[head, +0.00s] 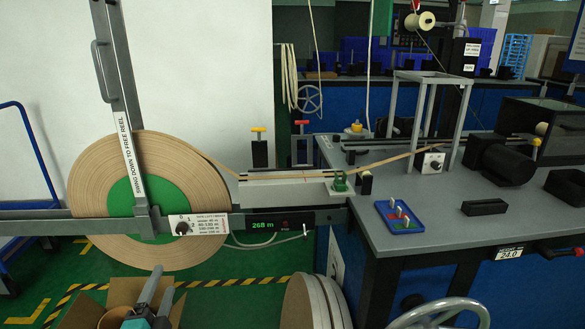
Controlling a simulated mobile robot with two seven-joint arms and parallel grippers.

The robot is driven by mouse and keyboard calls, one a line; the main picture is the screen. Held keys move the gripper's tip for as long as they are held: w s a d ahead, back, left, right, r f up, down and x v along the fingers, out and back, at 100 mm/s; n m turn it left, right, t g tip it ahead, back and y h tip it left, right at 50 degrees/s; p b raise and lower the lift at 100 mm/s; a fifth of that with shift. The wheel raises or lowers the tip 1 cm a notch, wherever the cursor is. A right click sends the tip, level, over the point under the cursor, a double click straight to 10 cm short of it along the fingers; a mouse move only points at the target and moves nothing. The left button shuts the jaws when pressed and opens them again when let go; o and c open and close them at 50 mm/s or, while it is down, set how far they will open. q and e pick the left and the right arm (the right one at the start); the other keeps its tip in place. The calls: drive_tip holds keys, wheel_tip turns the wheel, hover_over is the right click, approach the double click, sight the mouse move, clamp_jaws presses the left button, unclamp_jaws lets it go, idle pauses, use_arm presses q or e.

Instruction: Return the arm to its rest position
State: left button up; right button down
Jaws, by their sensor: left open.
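My left gripper (163,281) shows at the bottom left, its fingers pointing up, open with nothing seen between them. It is in front of a cardboard box (88,309), below the large tape reel (88,190). A grey swing arm (118,60) with a handle (101,70) stands nearly upright across the reel's face. Its label reads "SWING DOWN TO FREE REEL". The reel has a green centre (120,197), and tan tape runs from its top to the guide at the right. My right gripper is not in view.
The bench (420,215) at right holds a blue tray (399,217) and a motor. Flat reels (300,305) stand below. Green floor shows at left.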

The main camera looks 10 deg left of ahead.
use_arm(q)
drive_tip(key=s+d+f+n+g+h+p, duration=0.1)
drive_tip(key=s+d+f+n+g+p, duration=0.2)
drive_tip(key=f, duration=0.6)
drive_tip(key=s+d+f+n+g+h, duration=0.1)
drive_tip(key=s+f+g, duration=0.3)
drive_tip(key=f, duration=0.5)
drive_tip(key=s+d+f+n+g+p, duration=0.2)
drive_tip(key=s+f, duration=0.3)
drive_tip(key=f, duration=0.3)
drive_tip(key=s+d+f+n+g, duration=0.1)
drive_tip(key=s+f+g, duration=0.1)
drive_tip(key=s, duration=0.5)
drive_tip(key=s+d+f+n+g+h+p, duration=0.1)
drive_tip(key=s+f+n+g, duration=0.1)
drive_tip(key=s+f, duration=0.3)
drive_tip(key=s+d+f+n+g+p, duration=0.1)
drive_tip(key=s+f, duration=0.3)
drive_tip(key=s, duration=0.6)
drive_tip(key=shift+s+d+n+g, duration=0.25)
drive_tip(key=shift+n+g, duration=0.15)
drive_tip(key=shift+g, duration=0.2)
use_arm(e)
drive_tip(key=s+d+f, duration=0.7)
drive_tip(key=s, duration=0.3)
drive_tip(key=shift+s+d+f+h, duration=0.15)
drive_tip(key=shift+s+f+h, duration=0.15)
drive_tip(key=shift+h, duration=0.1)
